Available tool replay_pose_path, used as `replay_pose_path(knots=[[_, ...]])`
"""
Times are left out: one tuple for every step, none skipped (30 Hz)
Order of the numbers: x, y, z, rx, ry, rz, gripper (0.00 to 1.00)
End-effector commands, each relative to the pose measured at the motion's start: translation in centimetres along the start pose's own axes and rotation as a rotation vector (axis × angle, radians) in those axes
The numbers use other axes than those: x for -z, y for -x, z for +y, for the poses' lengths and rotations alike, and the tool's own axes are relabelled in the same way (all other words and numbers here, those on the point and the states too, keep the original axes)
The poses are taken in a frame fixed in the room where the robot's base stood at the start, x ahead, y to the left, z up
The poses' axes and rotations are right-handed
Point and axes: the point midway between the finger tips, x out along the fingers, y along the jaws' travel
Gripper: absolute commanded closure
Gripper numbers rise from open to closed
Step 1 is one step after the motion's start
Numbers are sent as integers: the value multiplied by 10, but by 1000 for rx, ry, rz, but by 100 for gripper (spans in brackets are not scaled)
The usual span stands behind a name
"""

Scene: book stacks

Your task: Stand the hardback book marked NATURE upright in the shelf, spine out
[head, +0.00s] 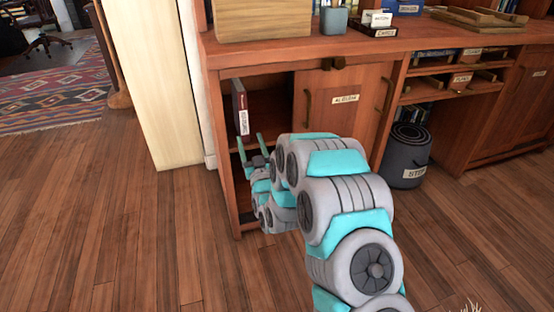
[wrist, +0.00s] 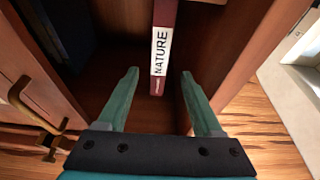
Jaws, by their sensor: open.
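The hardback book marked NATURE (wrist: 160,48) has a dark red spine with a white label. In the head view the book (head: 240,102) stands upright at the left side of the cabinet's open compartment, its labelled spine facing out. My gripper (head: 251,143) is open and empty at the front of the compartment, near the lower end of the book. In the wrist view my gripper's two green fingers (wrist: 159,73) point toward the spine, one on each side of it in the picture, and I see no clear contact. The back of the book is hidden.
A wooden door (head: 345,98) with a handle closes the cabinet's right part. A brass handle (wrist: 38,112) shows close on the left in the wrist view. A grey bin (head: 408,158) stands right of the cabinet. The floor (head: 110,225) to the left is clear.

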Motion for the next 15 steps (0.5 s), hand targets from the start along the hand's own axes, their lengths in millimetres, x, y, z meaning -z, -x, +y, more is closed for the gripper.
replay_pose_path(knots=[[0,1,0,0,0,0,33],[0,1,0,0,0,1,33],[0,1,0,0,0,1,33],[0,1,0,0,0,1,33],[0,1,0,0,0,0,33],[1,0,1,0,0,-5,33],[1,0,1,0,0,-12,33],[2,-1,2,0,0,-22,33],[3,-2,4,0,1,-43,33],[3,-3,5,1,1,-67,33],[5,-4,7,1,1,-92,33],[6,-4,10,2,1,-137,33],[7,-4,12,3,1,-173,33],[8,-2,15,4,1,-216,33],[10,0,19,4,1,-273,33]])
